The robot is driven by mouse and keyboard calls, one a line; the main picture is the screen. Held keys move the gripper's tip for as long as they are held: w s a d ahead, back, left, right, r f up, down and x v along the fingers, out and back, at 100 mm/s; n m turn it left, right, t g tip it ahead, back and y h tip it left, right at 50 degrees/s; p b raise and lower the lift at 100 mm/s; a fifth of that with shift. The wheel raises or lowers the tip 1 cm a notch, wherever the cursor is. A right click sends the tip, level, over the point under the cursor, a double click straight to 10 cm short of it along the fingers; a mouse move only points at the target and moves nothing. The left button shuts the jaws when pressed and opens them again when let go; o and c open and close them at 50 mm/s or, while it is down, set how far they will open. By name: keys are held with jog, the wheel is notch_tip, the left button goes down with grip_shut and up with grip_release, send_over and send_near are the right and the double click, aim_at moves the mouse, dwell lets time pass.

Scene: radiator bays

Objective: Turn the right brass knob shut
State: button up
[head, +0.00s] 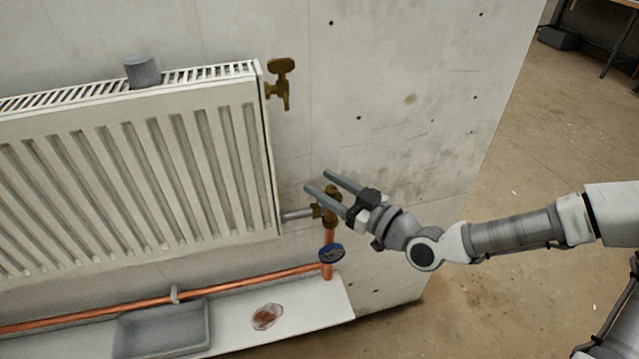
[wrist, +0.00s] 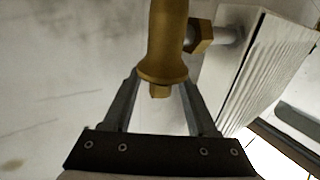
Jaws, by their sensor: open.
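A brass valve with its knob (head: 329,204) sits at the radiator's lower right corner, joined to it by a short grey pipe. My gripper (head: 317,181) comes from the right, its two fingers apart and empty, overlapping the top of this valve in the head view. In the wrist view, a brass part (wrist: 164,55) with a flared end lies between my open fingers (wrist: 158,82). I cannot tell whether either finger touches it. A second brass fitting (head: 281,83) with a flat handle is at the radiator's upper right corner.
The white radiator (head: 140,170) fills the left. A grey tray (head: 165,330) and a reddish-brown patch (head: 266,316) are on the white ledge (head: 325,303). A grey cylinder (head: 142,71) stands on the radiator.

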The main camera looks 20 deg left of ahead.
jog(key=shift+x, duration=0.9)
grip_shut()
